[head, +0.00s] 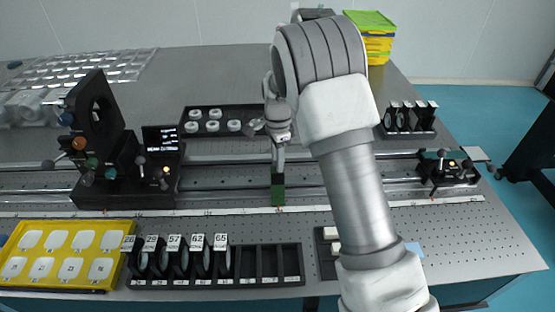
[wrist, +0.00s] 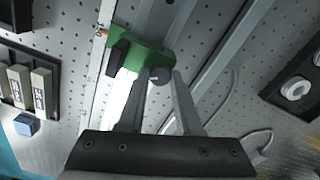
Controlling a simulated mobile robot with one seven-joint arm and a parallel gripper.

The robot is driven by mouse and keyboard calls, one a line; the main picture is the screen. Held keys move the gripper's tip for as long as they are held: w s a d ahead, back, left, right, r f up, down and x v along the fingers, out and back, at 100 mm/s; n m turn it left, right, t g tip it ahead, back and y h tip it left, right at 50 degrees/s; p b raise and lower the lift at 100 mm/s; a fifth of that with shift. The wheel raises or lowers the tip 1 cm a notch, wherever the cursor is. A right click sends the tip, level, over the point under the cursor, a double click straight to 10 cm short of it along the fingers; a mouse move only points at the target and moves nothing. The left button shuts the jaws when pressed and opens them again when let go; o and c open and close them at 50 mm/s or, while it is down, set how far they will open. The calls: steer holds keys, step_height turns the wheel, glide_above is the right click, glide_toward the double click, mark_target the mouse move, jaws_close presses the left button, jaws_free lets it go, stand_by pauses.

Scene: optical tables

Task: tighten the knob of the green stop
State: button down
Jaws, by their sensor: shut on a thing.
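The green stop (head: 278,194) sits on the rail near the middle of the table in the head view. In the wrist view the green stop (wrist: 150,59) is at the top centre, with a dark block on its left side. My gripper (head: 279,172) comes down onto the stop from above. In the wrist view my gripper (wrist: 162,76) has its two fingertips against the stop's near side, closed around the small knob (wrist: 156,73). The fingers hide most of the knob, so its turn cannot be read.
A long rail (head: 230,186) runs across the table, with black optical mounts (head: 97,115) at the left and a small device (head: 447,168) at the right. A black rack (head: 292,280) of numbered holders and a yellow tray (head: 122,272) lie in front. A black tray (head: 212,136) stands behind.

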steer(key=n, duration=0.3)
steer(key=shift+n, duration=0.4)
steer(key=n, duration=0.4)
steer(key=shift+n, duration=0.3)
steer(key=n, duration=0.4)
steer(key=shift+w+r+n, duration=0.1)
steer(key=shift+n, duration=0.2)
steer(key=n, duration=0.4)
steer(key=shift+a+p, duration=0.1)
steer(key=shift+p, duration=0.3)
steer(key=n, duration=0.6)
steer(key=shift+n+p, duration=0.4)
steer(key=n+p, duration=0.1)
steer(key=n, duration=0.5)
steer(key=shift+a, duration=0.1)
